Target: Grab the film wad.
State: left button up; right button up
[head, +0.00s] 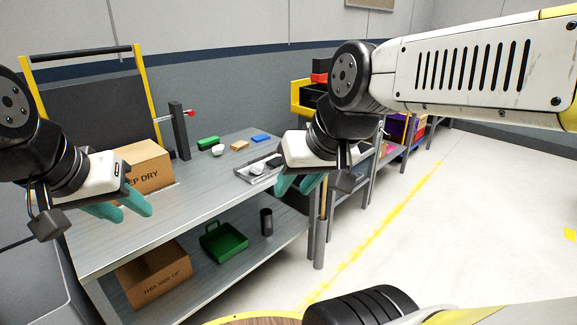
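I cannot tell for sure which thing is the film wad. A small whitish lump (218,150) lies on the grey workbench top (205,195), in front of a green block. Another pale lump (257,168) lies in a shallow grey tray (241,179) near the bench's right end, beside a dark item. My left gripper (124,211) has teal fingers spread apart and empty, over the left part of the bench. My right gripper (299,187) also has its teal fingers apart and empty, near the bench's right end and right of the tray. Neither touches a lump.
A cardboard box (146,166) and a dark post (179,130) stand on the bench. Green (208,143), tan (239,146) and blue (261,138) blocks lie behind. Floor at right is clear.

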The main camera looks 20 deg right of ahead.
aim_at(257, 168)
jog(key=z, duration=0.3)
jog(key=i+l+u, duration=0.2)
jog(key=i, duration=0.3)
jog(key=i+l+u, duration=0.25)
jog(key=i, duration=0.2)
jog(key=i+l+u, duration=0.2)
jog(key=i, duration=0.3)
